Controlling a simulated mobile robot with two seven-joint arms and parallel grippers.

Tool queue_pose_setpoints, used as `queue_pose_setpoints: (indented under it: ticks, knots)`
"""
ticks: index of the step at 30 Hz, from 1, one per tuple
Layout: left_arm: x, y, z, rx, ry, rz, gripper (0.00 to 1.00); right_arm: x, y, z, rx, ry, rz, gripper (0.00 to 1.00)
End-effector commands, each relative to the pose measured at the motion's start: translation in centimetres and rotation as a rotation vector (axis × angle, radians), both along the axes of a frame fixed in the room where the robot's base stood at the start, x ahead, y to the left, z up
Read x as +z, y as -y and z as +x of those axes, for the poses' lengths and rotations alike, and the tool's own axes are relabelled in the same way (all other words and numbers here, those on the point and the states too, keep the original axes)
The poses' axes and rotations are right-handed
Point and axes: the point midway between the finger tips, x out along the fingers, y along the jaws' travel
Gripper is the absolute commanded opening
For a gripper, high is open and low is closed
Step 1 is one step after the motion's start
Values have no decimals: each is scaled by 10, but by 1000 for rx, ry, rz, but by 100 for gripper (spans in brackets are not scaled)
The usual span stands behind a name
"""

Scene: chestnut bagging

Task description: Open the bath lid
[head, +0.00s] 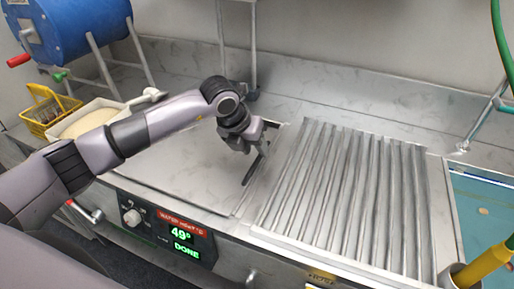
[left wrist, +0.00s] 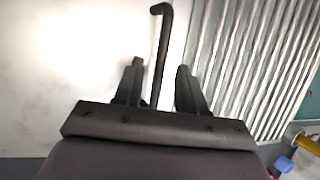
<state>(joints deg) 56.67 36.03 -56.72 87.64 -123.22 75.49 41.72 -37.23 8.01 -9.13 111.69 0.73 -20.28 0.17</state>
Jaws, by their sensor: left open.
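The bath lid (head: 165,170) is a flat grey metal plate lying level and closed over the water bath, left of the ribbed metal panel. A dark bar handle (head: 252,170) stands near its right edge. In the left wrist view the handle (left wrist: 162,45) is a black rod with a bent end, lying between the two fingers. My left gripper (head: 257,142) is over the lid's right side at the handle; it also shows in the left wrist view (left wrist: 159,80), fingers apart on either side of the rod. Whether either finger touches it I cannot tell. My right gripper is out of view.
The ribbed panel (head: 335,195) lies right of the lid. A control box (head: 165,228) showing 49° and DONE is on the front. A blue drum (head: 80,30), yellow basket (head: 48,108) and pale tray (head: 90,122) stand back left. A yellow handle (head: 483,265) rises front right.

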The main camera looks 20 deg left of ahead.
Motion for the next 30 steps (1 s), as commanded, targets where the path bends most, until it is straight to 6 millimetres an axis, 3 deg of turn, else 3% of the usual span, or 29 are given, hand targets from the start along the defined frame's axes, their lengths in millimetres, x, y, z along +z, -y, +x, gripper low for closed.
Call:
queue_pose_setpoints:
  ticks: [6,15,16,19,20,30]
  knots:
    - [-17,4,7,0,0,-1,40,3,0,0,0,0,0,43]
    - [-20,5,8,-1,1,-2,40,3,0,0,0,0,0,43]
    - [-20,5,8,-1,1,-2,37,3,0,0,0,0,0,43]
    - [-20,5,8,-1,1,-2,4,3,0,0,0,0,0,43]
    - [-20,5,8,-1,1,-2,0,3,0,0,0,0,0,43]
    - [-8,2,9,0,2,-23,0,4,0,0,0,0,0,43]
